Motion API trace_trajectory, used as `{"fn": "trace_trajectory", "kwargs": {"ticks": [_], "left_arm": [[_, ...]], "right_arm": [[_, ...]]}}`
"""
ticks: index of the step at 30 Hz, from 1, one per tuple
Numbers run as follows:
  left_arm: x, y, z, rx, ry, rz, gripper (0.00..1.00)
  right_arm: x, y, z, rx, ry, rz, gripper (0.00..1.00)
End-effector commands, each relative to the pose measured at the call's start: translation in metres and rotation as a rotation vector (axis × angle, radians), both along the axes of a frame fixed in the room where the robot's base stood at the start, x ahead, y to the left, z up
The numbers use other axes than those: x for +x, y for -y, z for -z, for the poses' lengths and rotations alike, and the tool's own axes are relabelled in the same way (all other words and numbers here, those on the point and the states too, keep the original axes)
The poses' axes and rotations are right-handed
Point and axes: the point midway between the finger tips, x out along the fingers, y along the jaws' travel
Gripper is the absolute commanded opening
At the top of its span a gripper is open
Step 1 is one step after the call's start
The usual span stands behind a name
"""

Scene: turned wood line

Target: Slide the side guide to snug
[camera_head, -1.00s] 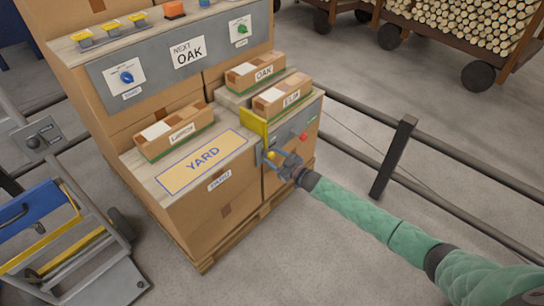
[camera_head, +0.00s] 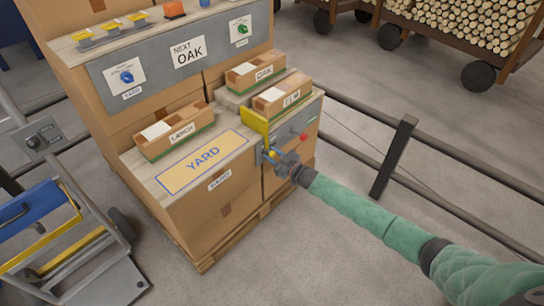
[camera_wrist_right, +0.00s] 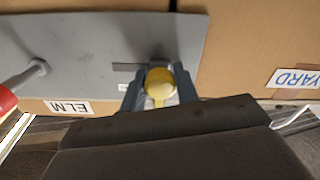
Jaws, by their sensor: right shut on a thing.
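The side guide is a yellow plate (camera_head: 255,121) at the right end of the bench top, close to the left side of the ELM box (camera_head: 282,98); I cannot tell whether they touch. Its yellow round knob (camera_wrist_right: 160,83) sticks out from a grey panel (camera_wrist_right: 80,50) with a short dark slot beside it. My right gripper (camera_head: 275,157) is at that panel, shut on the yellow knob, with a finger on each side in the right wrist view (camera_wrist_right: 160,95). My left gripper is not in view.
A LARCH box (camera_head: 174,132) and an OAK box (camera_head: 256,72) stand on the bench near a YARD mat (camera_head: 202,160). A red-ended lever (camera_head: 304,136) sits right of my right gripper. A dark rail and post (camera_head: 393,157) stand close behind my right arm.

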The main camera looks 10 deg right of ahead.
Motion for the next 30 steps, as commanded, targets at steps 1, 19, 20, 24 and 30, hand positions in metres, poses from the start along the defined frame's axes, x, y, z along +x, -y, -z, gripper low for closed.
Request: {"fn": "trace_trajectory", "kwargs": {"ticks": [1, 19, 20, 24, 30], "left_arm": [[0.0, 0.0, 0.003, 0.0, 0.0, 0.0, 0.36], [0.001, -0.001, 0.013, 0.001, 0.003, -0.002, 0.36], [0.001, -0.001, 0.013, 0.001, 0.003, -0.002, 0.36], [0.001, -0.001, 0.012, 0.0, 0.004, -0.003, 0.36], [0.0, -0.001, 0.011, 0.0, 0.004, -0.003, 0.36]], "right_arm": [[0.005, 0.007, 0.001, -0.005, 0.002, 0.002, 0.0], [0.032, 0.042, -0.001, -0.005, 0.002, 0.006, 0.36], [0.032, 0.042, -0.001, -0.005, 0.002, 0.006, 0.42], [0.032, 0.041, -0.001, -0.004, 0.002, 0.004, 0.52], [0.03, 0.041, 0.0, -0.002, 0.002, 0.003, 0.52]]}}
